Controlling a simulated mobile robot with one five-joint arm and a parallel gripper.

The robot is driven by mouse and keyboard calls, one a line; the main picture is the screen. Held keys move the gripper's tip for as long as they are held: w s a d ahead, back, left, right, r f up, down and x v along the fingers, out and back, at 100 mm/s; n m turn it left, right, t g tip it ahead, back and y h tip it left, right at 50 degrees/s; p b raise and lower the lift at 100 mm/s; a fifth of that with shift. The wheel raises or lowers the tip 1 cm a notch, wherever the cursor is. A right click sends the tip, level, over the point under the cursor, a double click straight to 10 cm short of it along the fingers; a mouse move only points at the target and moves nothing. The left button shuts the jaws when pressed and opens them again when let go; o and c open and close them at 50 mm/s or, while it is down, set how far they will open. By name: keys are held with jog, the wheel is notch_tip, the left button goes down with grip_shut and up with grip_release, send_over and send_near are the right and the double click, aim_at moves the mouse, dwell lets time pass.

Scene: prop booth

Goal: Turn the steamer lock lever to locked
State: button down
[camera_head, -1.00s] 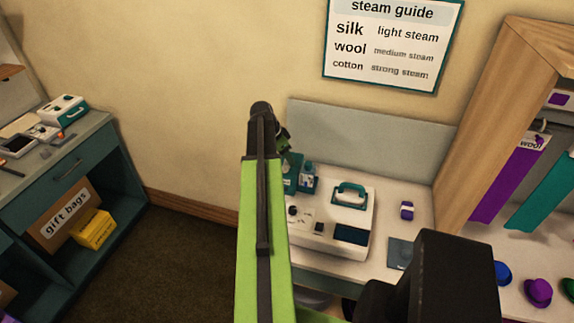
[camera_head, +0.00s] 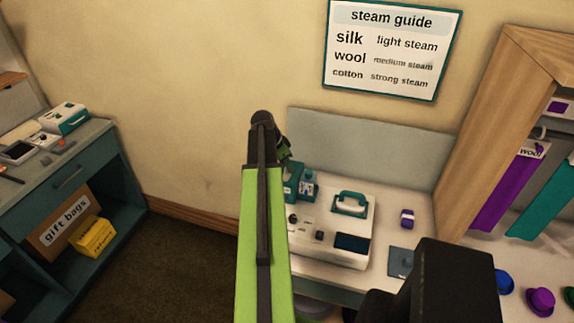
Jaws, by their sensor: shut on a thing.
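The steamer (camera_head: 302,247) is a white box with a teal carry handle (camera_head: 350,204) and a dark panel on its front. It sits on the counter to the right of my green arm, which covers its left side. Small dark controls (camera_head: 319,236) show on its top, too small to tell which is the lock lever or how it is turned. My arm rises through the middle of the view. A dark and green part of it shows past its upper end, but my gripper's fingers are hidden behind the arm, so contact with the lever cannot be seen.
A wooden rack (camera_head: 490,130) stands at right. A teal desk (camera_head: 72,172) is at left, with open floor between.

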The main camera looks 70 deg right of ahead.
jog(key=n, duration=0.2)
jog(key=n+t, duration=0.1)
jog(key=n, duration=0.1)
jog(key=shift+s+a+t+h, duration=0.2)
jog(key=shift+t+h, duration=0.1)
jog(key=shift+h, duration=0.1)
jog(key=n, duration=0.2)
jog(key=n+t, duration=0.1)
jog(key=n, duration=0.2)
jog(key=shift+s+t, duration=0.1)
jog(key=shift+t, duration=0.2)
jog(key=n, duration=0.2)
jog(key=n+t, duration=0.1)
jog(key=n, duration=0.1)
jog(key=shift+s+d+t, duration=0.1)
jog(key=shift+d+t, duration=0.05)
jog(key=shift+t, duration=0.15)
jog(key=shift+n+t+y, duration=0.6)
jog(key=shift+n, duration=1.5)
jog(key=c, duration=1.2)
grip_release()
